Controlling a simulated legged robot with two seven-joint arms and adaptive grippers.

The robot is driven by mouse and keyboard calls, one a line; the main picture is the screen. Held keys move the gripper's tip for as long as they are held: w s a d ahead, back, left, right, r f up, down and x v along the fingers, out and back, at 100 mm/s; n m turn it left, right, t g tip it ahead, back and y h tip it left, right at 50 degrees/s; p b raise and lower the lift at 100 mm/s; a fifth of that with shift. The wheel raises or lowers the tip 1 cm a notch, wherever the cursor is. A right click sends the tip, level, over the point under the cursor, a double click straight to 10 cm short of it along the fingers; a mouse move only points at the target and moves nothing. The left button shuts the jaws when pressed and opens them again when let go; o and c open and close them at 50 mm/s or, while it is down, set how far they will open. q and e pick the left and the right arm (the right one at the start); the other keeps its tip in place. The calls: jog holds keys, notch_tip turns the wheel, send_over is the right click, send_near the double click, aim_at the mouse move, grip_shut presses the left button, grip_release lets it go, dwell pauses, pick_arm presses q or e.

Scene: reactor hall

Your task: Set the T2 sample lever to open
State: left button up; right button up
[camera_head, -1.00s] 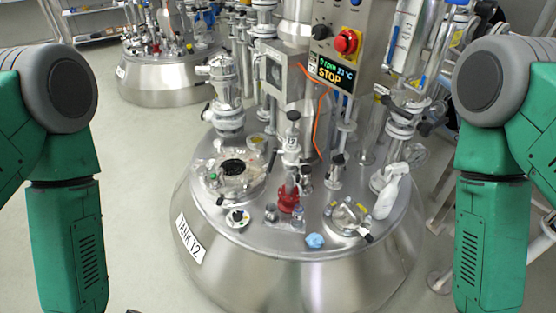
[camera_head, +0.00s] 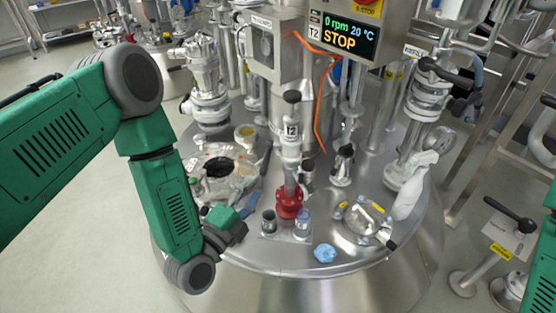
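Tank T2's steel lid (camera_head: 290,262) fills the middle of the head view. On it stands a slim upright fitting (camera_head: 291,150) with a black top, a "T2" tag and a red base (camera_head: 289,202). I cannot tell for certain which part is the sample lever, or its position. My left gripper (camera_head: 238,222) is low over the lid's left front, left of the red base and apart from it. It is small and partly hidden by my wrist, so its fingers are unclear.
A display (camera_head: 345,38) reads 0 rpm, 20 °C, STOP. Two small cups (camera_head: 301,222) stand by the red base. A blue crumpled item (camera_head: 324,253) lies near the front rim. A white spray bottle (camera_head: 411,188) stands at right. An orange cable (camera_head: 318,100) hangs behind the fitting.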

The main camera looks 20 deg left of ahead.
aim_at(267, 157)
pick_arm(q)
jog(key=b+x, duration=0.2)
jog(key=x, duration=0.9)
jog(key=shift+a, duration=0.35)
jog(key=shift+a+f, duration=0.25)
jog(key=shift+a, duration=0.2)
jog(key=c, duration=0.3)
jog(key=shift+a, duration=0.3)
grip_shut()
jog(key=shift+a, duration=0.1)
jog(key=shift+d+r+p, duration=0.1)
jog(key=shift+d+p, duration=0.3)
jog(key=shift+d, duration=0.05)
pick_arm(e)
jog(key=shift+a+f, duration=0.5)
jog(key=shift+f, duration=0.1)
